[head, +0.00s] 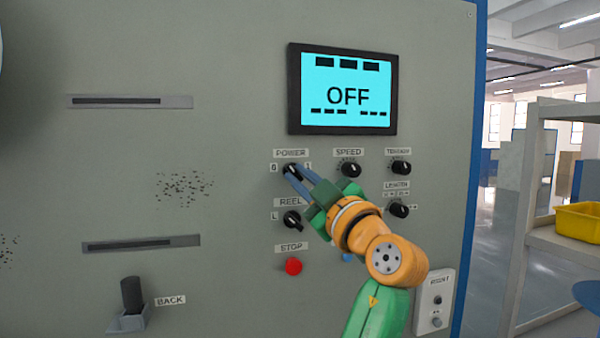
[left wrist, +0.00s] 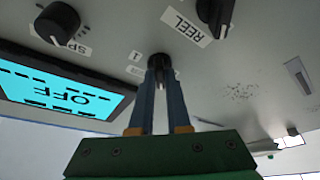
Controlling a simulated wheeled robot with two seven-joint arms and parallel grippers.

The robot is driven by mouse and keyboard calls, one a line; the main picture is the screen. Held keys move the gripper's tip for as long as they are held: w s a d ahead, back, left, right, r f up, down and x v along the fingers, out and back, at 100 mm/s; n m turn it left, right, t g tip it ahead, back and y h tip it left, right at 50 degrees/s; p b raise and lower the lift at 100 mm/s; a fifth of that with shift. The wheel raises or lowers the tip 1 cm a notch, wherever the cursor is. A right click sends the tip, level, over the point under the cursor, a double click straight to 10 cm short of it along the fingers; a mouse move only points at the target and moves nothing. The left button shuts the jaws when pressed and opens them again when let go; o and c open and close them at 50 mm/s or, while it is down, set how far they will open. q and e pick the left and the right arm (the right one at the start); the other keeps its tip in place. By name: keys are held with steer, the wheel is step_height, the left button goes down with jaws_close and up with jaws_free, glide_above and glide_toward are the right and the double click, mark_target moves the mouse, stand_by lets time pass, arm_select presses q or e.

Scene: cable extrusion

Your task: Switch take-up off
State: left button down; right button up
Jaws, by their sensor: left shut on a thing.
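The take-up's grey control panel (head: 230,210) fills most of the head view. Its screen (head: 348,95) reads OFF, and it also shows in the left wrist view (left wrist: 60,88). The black POWER knob (head: 291,169) sits below the screen, between the marks 0 and 1. My left gripper (head: 295,174) reaches up to it from the lower right, with its blue fingers shut on the knob. The right gripper is not in view.
Close by are the SPEED knob (head: 350,169), TENSION knob (head: 400,167), LENGTH knob (head: 398,209), REEL knob (head: 292,220) and red STOP button (head: 293,266). A BACK lever (head: 132,295) is at lower left. A shelf with a yellow bin (head: 578,222) stands to the right.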

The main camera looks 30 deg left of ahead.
arm_select(q)
steer(key=shift+n+g, duration=0.4)
steer(key=shift+n, duration=0.4)
steer(key=c, duration=0.9)
jaws_free()
steer(key=b+v, duration=0.2)
steer(key=v, duration=0.5)
steer(key=shift+d, duration=0.1)
